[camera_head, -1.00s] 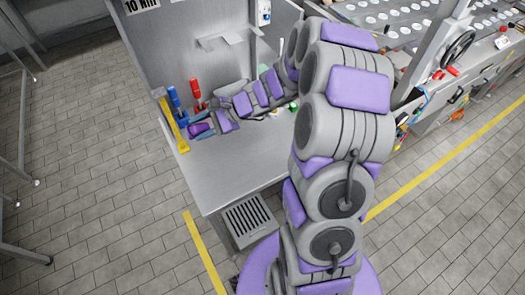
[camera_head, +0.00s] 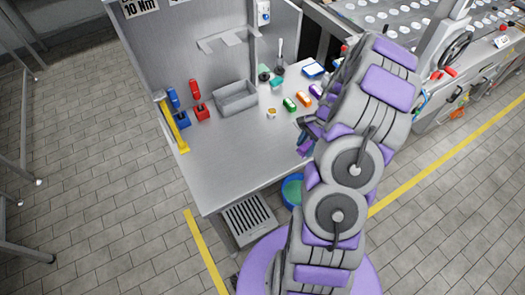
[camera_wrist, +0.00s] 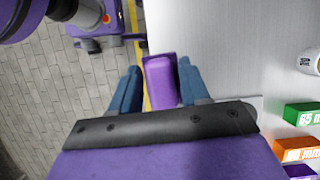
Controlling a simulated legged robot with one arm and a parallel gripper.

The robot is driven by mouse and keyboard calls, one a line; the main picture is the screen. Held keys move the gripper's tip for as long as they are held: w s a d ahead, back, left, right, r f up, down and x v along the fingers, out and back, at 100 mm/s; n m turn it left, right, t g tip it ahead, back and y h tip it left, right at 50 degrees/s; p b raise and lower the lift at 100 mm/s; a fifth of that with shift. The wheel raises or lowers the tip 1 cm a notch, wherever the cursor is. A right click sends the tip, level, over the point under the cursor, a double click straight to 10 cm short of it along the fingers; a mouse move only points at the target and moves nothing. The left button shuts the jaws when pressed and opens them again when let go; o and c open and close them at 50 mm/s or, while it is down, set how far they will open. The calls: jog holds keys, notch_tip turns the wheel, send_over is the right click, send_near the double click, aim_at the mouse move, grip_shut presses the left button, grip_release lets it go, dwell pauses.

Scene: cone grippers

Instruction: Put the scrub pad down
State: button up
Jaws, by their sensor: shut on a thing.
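The scrub pad (camera_wrist: 161,84) appears as a purple block between the two blue fingers of my gripper (camera_wrist: 158,76) in the wrist view. My gripper is shut on it. In that view the pad is seen over the edge of the grey workbench (camera_wrist: 230,50), with floor to its left. In the head view my gripper (camera_head: 306,136) is near the right front edge of the workbench (camera_head: 225,150), partly hidden by my arm. The pad cannot be made out clearly there. Its height above the bench cannot be told.
Green (camera_head: 289,104), orange (camera_head: 303,98) and purple (camera_head: 315,90) blocks stand at the bench's right. A blue-green bucket (camera_head: 292,190) is below the front edge. The bench's front middle is clear.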

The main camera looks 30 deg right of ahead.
jog(key=shift+a, duration=0.15)
jog(key=w+a, duration=0.3)
jog(key=w+a+f+b, duration=0.1)
jog(key=w+a, duration=0.2)
jog(key=a, duration=0.1)
jog(key=w+a, duration=0.2)
jog(key=a, duration=0.2)
jog(key=shift+w+f, duration=0.15)
jog(key=shift+w, duration=0.25)
jog(key=shift+w+a+f+b, duration=0.2)
jog(key=shift+w+a+f, duration=0.15)
jog(key=shift+f, duration=0.25)
jog(key=shift+w+a+f+b, duration=0.2)
jog(key=shift+a+f, duration=0.1)
jog(key=shift+f, duration=0.7)
jog(key=shift+c, duration=0.4)
jog(key=o, duration=1)
jog(key=shift+f, duration=0.1)
